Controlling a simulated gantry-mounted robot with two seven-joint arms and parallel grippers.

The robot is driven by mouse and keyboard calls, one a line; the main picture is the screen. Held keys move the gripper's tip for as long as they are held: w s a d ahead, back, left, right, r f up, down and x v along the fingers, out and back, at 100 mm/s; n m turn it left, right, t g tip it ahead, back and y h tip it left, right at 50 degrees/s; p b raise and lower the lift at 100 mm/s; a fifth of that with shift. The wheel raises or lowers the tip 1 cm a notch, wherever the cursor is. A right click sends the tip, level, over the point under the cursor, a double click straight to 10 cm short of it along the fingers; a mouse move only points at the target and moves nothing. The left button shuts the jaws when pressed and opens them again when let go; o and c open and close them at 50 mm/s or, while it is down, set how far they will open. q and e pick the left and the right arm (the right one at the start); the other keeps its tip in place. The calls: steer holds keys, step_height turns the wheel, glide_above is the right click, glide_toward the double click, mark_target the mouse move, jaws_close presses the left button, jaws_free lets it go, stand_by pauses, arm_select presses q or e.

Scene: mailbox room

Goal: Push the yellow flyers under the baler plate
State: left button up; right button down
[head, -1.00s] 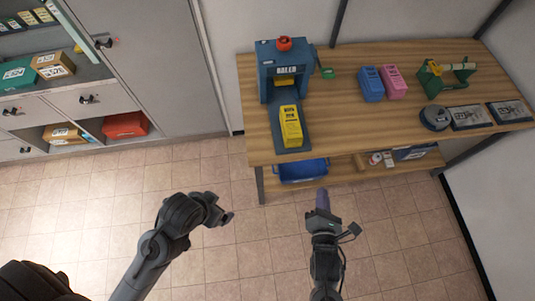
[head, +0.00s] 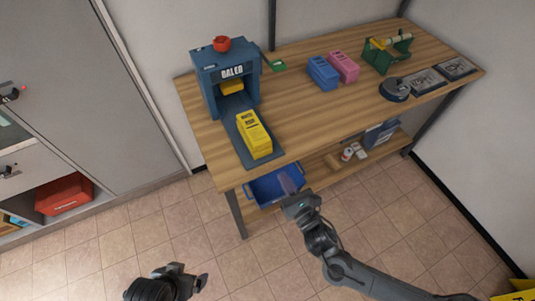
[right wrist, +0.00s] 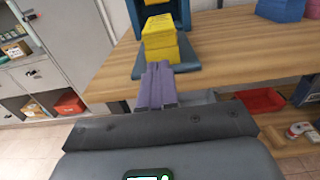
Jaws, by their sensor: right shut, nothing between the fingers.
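The yellow flyers (head: 253,134) lie as a stack on the dark tongue (head: 236,121) that runs out of the front of the blue baler (head: 225,74). A smaller yellow piece (head: 232,87) shows inside the baler's opening, below the sign. In the right wrist view the yellow stack (right wrist: 159,40) is just beyond my fingertips. My right gripper (head: 289,184) is shut and empty, in front of the table's front edge and apart from the flyers. Its purple fingers (right wrist: 157,86) point toward the stack. My left gripper (head: 200,279) is low over the floor, away from the table; its jaws are unclear.
A blue bundle (head: 322,73) and a pink bundle (head: 343,67) stand on the wooden table (head: 300,104) right of the baler. A green holder (head: 387,52) and a grey round device (head: 394,89) are farther right. A blue bin (head: 273,186) sits on the lower shelf.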

mark_target(264, 145)
steer(key=b+x, duration=0.1)
steer(key=x, duration=0.9)
steer(key=shift+w+a, duration=0.25)
steer(key=shift+w, duration=0.05)
steer(key=shift+w+a+b, duration=0.15)
steer(key=shift+w+b, duration=0.15)
steer(key=shift+w, duration=0.05)
steer(key=shift+w, duration=0.1)
